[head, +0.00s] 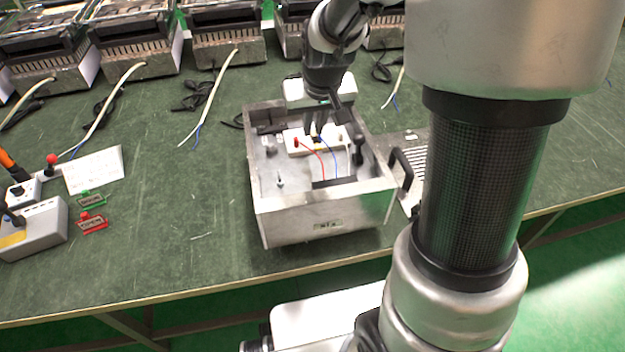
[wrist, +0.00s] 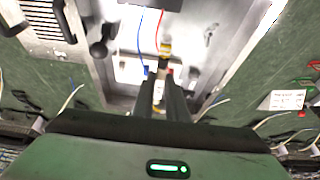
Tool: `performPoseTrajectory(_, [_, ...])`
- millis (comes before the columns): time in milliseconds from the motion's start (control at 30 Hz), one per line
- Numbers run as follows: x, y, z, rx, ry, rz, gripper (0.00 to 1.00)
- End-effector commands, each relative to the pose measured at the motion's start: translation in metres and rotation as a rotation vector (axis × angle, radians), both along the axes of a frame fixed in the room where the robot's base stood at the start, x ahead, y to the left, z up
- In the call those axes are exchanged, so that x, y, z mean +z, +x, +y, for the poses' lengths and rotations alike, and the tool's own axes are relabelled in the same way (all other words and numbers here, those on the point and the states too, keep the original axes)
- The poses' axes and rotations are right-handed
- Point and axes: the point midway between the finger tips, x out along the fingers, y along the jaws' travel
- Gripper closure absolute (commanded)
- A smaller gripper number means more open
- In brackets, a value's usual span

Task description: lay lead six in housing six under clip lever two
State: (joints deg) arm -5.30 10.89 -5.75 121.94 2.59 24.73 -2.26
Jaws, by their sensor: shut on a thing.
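Housing six, an open grey metal box (head: 287,216), stands on the bench with a small, hard-to-read plate on its front. Inside are a pale block (head: 305,147), a red wire (head: 321,163) and a blue wire (head: 334,167). My gripper (head: 316,130) reaches down into the box at this block. In the wrist view my gripper (wrist: 164,95) is shut on a thin pale-and-yellow piece (wrist: 159,88). Whether this is a lead end or a clip lever I cannot tell. The red wire (wrist: 160,25) and blue wire (wrist: 140,45) run close by. Clip lever two cannot be told apart.
Several similar housings (head: 228,50) stand along the back, with pale cables (head: 215,95) on the bench. A black handle (head: 402,168) and slotted plate (head: 417,155) are right of the box. Green and red tags (head: 92,221), a paper (head: 95,170) and a grey device (head: 35,228) lie left.

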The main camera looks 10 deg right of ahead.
Motion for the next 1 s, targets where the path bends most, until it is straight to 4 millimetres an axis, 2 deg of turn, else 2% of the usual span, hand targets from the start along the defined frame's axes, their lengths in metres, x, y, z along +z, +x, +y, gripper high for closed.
performPoseTrajectory(300, [-0.054,0.0,0.0,0.0,0.001,0.004,1.0])
performPoseTrajectory(533, [-0.071,0.001,0.0,0.0,0.001,0.001,1.0])
performPoseTrajectory(700, [-0.097,0.0,0.0,0.0,0.001,0.003,1.0])
performPoseTrajectory(1000, [-0.101,0.001,0.0,0.0,0.001,-0.001,1.0])
